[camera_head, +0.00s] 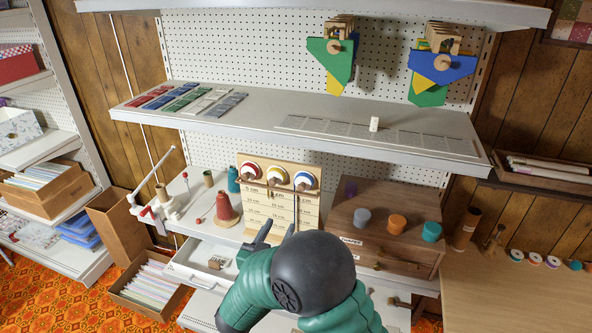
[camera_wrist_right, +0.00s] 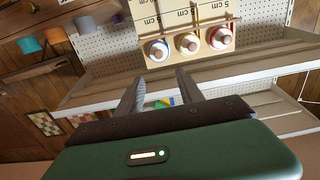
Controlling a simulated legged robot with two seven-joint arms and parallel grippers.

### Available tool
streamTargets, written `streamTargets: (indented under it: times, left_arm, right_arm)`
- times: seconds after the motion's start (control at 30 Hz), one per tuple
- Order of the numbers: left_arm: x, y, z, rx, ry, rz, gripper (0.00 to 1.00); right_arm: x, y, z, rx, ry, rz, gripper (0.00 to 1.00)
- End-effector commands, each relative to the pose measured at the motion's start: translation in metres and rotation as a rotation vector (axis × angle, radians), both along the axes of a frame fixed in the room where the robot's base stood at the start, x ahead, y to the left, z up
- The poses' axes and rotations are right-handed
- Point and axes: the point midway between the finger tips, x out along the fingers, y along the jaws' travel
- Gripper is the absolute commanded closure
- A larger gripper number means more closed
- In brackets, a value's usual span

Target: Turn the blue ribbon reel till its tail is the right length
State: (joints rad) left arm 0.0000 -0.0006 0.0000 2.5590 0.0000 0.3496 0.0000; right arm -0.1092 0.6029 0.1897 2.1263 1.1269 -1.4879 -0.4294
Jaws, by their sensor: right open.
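The blue ribbon reel (camera_head: 304,181) is the rightmost of three reels on the upright wooden board (camera_head: 255,208) marked in cm. In the right wrist view the picture is turned over and the blue reel (camera_wrist_right: 157,51) is on the left. A thin dark strip hangs below it in the head view; I cannot read where its end falls. My right gripper (camera_head: 279,231) is open and empty, below and in front of the board, apart from the reel. Its two fingers (camera_wrist_right: 160,88) point towards the reels. My left gripper is out of view.
The red (camera_head: 249,172) and yellow (camera_head: 277,175) reels sit close beside the blue one. A wooden drawer box (camera_head: 395,240) with coloured spools stands right. A dark red thread cone (camera_head: 229,207) stands left. A shelf (camera_head: 270,128) juts out above the reels.

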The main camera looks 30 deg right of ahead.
Motion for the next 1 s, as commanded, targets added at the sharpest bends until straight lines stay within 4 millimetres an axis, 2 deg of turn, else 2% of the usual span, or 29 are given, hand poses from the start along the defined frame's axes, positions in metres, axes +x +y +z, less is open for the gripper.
streamTargets:
  times: [0.03, 0.17, 0.27, 0.7, 0.83, 1.0]
  left_arm:
    - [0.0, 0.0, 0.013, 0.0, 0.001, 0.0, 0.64]
    - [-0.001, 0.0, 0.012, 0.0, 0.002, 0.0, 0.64]
    - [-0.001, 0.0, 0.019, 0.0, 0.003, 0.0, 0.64]
    - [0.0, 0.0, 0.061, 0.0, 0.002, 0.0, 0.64]
    - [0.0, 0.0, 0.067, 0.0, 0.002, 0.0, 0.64]
    - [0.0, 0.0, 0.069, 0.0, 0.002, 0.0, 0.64]
  right_arm:
    - [-0.001, 0.0, 0.005, -0.012, 0.02, 0.001, 0.56]
    - [0.003, -0.007, -0.001, -0.023, 0.03, 0.0, 0.56]
    - [0.015, -0.02, 0.0, -0.022, 0.029, -0.001, 0.56]
    - [0.087, -0.106, 0.001, -0.02, 0.027, -0.001, 0.56]
    - [0.101, -0.121, 0.0, -0.02, 0.026, 0.0, 0.56]
    - [0.108, -0.128, -0.002, -0.021, 0.026, 0.003, 0.56]
